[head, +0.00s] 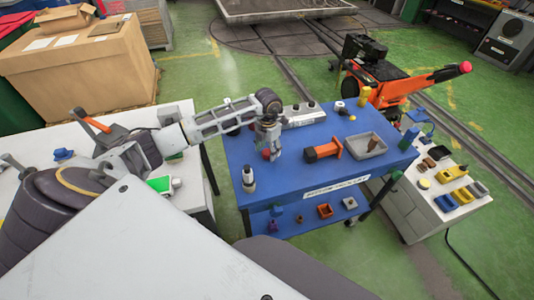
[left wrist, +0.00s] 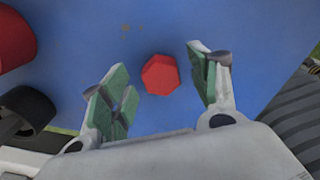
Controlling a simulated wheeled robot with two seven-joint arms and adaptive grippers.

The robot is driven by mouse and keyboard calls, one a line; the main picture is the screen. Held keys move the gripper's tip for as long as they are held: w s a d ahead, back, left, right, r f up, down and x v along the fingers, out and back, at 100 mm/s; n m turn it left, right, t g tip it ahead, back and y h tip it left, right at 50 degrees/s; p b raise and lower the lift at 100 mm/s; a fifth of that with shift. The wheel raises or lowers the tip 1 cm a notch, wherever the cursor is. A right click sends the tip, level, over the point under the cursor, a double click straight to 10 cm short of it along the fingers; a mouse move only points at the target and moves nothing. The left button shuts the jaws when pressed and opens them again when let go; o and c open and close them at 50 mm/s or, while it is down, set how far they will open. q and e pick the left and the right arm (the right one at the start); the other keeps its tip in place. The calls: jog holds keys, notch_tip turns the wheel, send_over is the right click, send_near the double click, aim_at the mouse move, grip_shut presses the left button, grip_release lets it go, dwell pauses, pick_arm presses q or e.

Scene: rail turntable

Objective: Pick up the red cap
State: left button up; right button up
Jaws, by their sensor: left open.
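The red cap (left wrist: 160,75) lies on the blue table top, seen from above as a small red many-sided piece. In the left wrist view it sits ahead of and between the two green-padded fingers of my left gripper (left wrist: 158,88), which is open and apart from it. In the head view my left gripper (head: 270,150) points down over the blue table (head: 240,155), and a bit of the red cap (head: 266,154) shows beside its fingers. My right gripper does not show.
On the table, an orange and black tool (head: 323,151) and a grey tray (head: 366,145) stand right of the gripper. In the left wrist view a larger red object (left wrist: 14,42) and a black ring (left wrist: 27,110) are close by on the left.

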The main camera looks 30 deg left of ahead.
aim_at(268, 151)
pick_arm(q)
jog(key=shift+f, duration=0.4)
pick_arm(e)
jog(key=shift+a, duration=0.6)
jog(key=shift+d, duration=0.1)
pick_arm(q)
jog(key=c, duration=1)
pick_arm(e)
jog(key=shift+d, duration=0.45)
pick_arm(q)
jog(key=shift+r, duration=0.1)
notch_tip(268, 151, up, 8)
jog(key=shift+b, duration=0.55)
jog(key=shift+r, duration=0.9)
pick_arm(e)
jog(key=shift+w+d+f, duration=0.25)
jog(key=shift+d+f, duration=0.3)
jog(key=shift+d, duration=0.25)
